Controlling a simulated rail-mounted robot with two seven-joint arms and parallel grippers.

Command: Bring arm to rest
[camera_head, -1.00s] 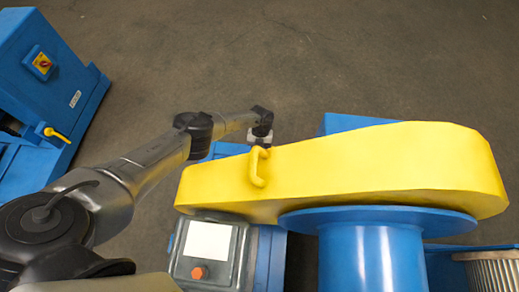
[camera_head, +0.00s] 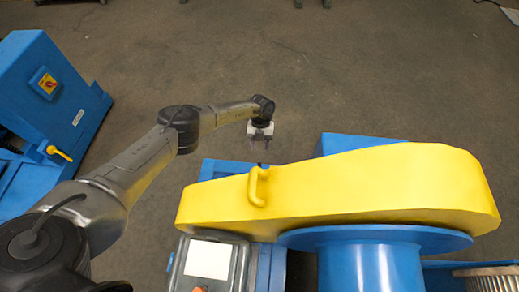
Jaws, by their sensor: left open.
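My left arm (camera_head: 160,150) comes in from the left and reaches out over the far side of the machine. My left gripper (camera_head: 259,146) is at its end, pointing down, open and empty, apart from the yellow chain guard (camera_head: 360,190). The guard has a handle (camera_head: 257,187) on its near left part, which the gripper is beyond in the picture. My right gripper is not in view.
A blue drum-like housing (camera_head: 370,262) stands under the guard. A grey box with a white panel (camera_head: 208,259) is at the bottom. A blue cabinet (camera_head: 48,90) with a switch and a yellow lever (camera_head: 59,153) stands at left.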

